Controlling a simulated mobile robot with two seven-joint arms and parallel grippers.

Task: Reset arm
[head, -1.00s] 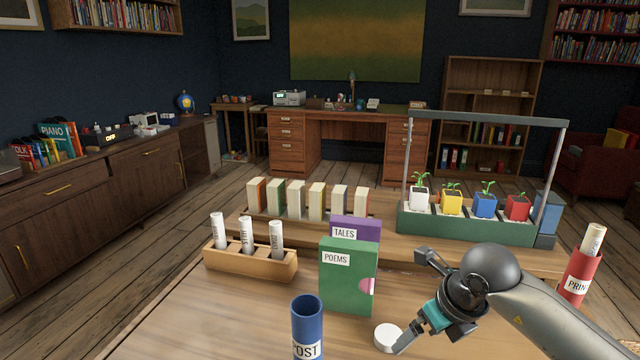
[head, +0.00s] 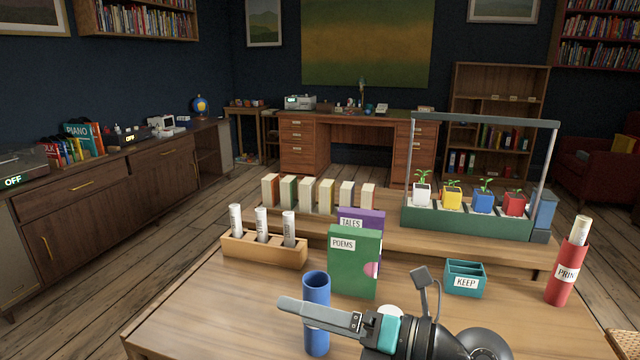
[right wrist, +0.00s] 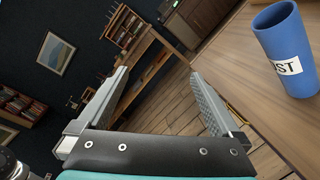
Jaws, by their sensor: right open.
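My right gripper (head: 352,288) is above the front of the table, its fingers spread wide and pointing left, with nothing between them. One finger passes in front of the blue tube (head: 316,288); I cannot tell whether they touch. In the right wrist view my right gripper (right wrist: 158,78) is also open and empty, and the blue tube (right wrist: 287,45) stands to its right, clear of the fingers. My right arm comes in from the bottom right. My left gripper is not in view.
Near the gripper stand a green POEMS book (head: 352,265), a purple TALES book (head: 372,217), a teal KEEP box (head: 463,287) and a red tube (head: 567,272). A wooden holder (head: 262,250) with white rolls is left. The table's front left (head: 215,310) is clear.

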